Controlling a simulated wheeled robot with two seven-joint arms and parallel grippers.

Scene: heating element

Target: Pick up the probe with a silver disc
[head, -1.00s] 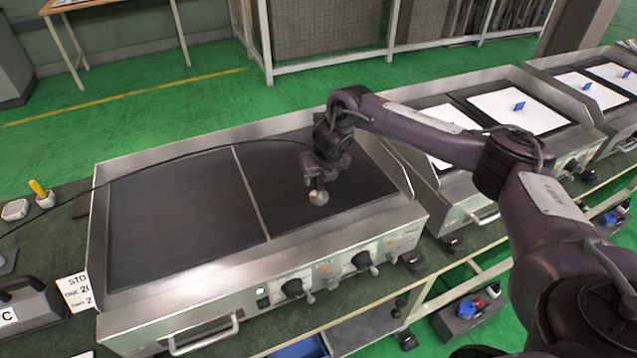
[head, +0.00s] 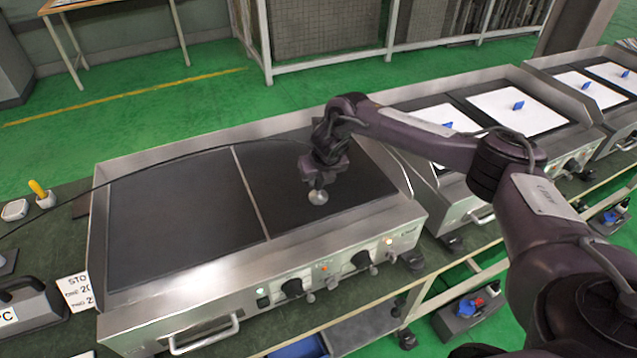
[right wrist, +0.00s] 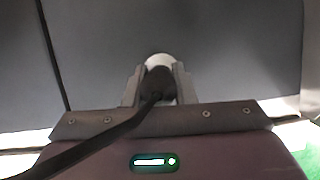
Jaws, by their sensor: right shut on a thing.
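The probe ends in a silver disc (head: 318,197), which shows just below my right gripper (head: 318,184) over the right dark plate of the griddle. The right gripper is shut on the probe. In the right wrist view the probe's dark body (right wrist: 158,84) sits between the two fingers, with the pale disc (right wrist: 160,60) beyond it. A black cable runs from the probe to the left. Whether the disc touches the plate is hard to tell. My left gripper is not in view.
The griddle (head: 180,284) has a raised metal rim, a divider between two dark plates, and front knobs. The cable (head: 130,181) crosses above its left plate. A yellow-handled tool (head: 38,189) and a black case (head: 35,305) stand at left. More griddles with white sheets (head: 518,110) stand at right.

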